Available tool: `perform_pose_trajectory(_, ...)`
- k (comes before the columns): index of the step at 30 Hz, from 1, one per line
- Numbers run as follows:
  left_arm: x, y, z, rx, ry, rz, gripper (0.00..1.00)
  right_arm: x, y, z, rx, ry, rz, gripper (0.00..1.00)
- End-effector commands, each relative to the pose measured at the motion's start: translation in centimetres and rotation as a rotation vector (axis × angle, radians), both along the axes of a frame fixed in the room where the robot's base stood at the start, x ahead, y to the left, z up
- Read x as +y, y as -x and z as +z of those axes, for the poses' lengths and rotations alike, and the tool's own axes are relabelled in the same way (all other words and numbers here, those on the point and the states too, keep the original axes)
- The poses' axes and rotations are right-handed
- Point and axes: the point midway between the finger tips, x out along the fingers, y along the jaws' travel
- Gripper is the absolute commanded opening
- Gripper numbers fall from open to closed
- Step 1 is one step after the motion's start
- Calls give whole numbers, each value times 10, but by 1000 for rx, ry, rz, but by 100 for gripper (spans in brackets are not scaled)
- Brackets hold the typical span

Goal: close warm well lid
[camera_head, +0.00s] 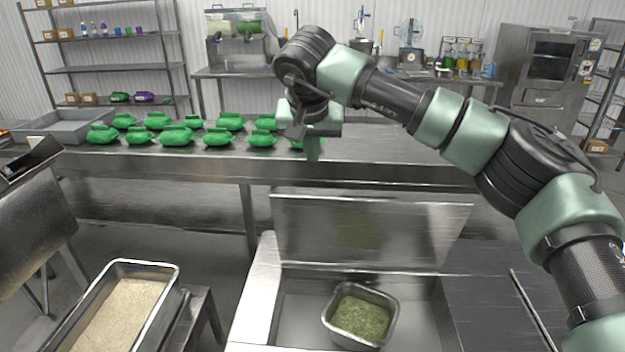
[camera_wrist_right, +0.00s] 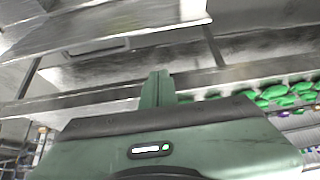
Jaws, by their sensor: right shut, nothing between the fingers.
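The warm well (camera_head: 295,310) is a steel box at the bottom centre of the head view. Its lid (camera_head: 370,232) is a flat steel panel standing raised along the well's far edge, so the well is open. A steel pan of green food (camera_head: 360,315) sits inside. My right gripper (camera_head: 313,150) is shut and empty, pointing down above and beyond the lid's top edge, apart from it. In the right wrist view the shut fingers (camera_wrist_right: 157,88) show with nothing between them. A steel panel, seemingly the lid (camera_wrist_right: 130,28), lies beyond them. My left gripper is not in view.
A long steel table (camera_head: 390,165) behind the lid holds several green containers (camera_head: 175,136), some close to my right gripper. A deep pan of pale grain (camera_head: 120,310) stands at the front left. A flat steel surface (camera_head: 485,310) lies right of the well.

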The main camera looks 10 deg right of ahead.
Motion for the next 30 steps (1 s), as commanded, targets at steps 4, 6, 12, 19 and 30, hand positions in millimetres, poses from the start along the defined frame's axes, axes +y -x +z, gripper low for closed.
perform_pose_trajectory(4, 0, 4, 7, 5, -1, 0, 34, -6, -8, -10, 2, 12, -5, 0)
perform_pose_trajectory(6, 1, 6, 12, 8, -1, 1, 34, -7, -13, -20, 4, 11, -5, 0)
perform_pose_trajectory(12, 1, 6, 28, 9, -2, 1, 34, -13, -34, -55, 6, 9, -5, 0)
perform_pose_trajectory(19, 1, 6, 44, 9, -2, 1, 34, -14, -41, -82, 1, 8, 2, 0)
perform_pose_trajectory(30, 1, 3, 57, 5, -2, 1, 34, -6, -12, -90, 0, 7, -1, 0)
